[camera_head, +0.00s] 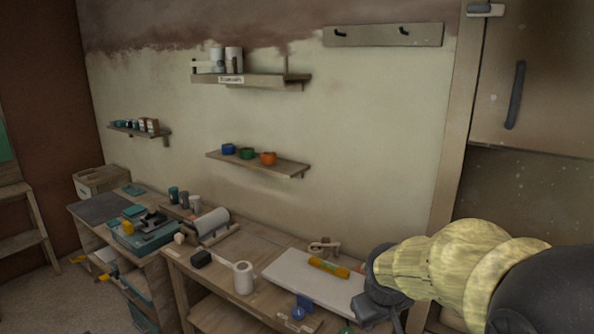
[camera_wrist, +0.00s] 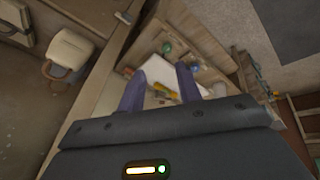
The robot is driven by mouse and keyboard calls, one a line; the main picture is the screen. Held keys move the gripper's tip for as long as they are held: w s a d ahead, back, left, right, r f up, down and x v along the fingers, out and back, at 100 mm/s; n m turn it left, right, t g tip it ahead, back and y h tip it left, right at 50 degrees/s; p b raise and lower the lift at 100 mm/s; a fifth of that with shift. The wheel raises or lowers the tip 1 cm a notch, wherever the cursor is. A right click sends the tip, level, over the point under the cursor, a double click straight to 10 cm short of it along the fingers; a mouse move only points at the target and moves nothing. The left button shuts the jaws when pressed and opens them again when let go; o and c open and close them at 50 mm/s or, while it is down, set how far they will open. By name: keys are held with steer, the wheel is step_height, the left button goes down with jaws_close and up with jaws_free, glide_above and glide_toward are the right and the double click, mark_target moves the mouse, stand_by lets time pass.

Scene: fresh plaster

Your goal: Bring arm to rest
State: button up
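My arm reaches in from the right edge of the head view, with its dark wrist end over the right end of the workbench (camera_head: 247,246). My gripper (camera_wrist: 162,70) shows in the wrist view as two purple fingers set well apart. It is open, and nothing appears held between them. Beyond the fingers, well away from them, lie a white board and a yellow object (camera_wrist: 161,90). In the head view the white board (camera_head: 290,268) lies on the bench with a yellow tube-like object (camera_head: 328,267) on it.
Wall shelves hold cups (camera_head: 268,158) and canisters (camera_head: 234,59). A tall cabinet (camera_head: 535,80) stands at the right. A second, cluttered bench (camera_head: 100,208) is at the left, beside open floor.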

steer(key=s+a+f+m+g+y, duration=0.1)
steer(key=s+f+m, duration=0.2)
steer(key=s+f, duration=0.6)
steer(key=shift+s+a+m+g+b, duration=0.15)
steer(key=shift+s+m+g+b, duration=0.2)
steer(key=shift+s, duration=0.9)
stand_by(0.7)
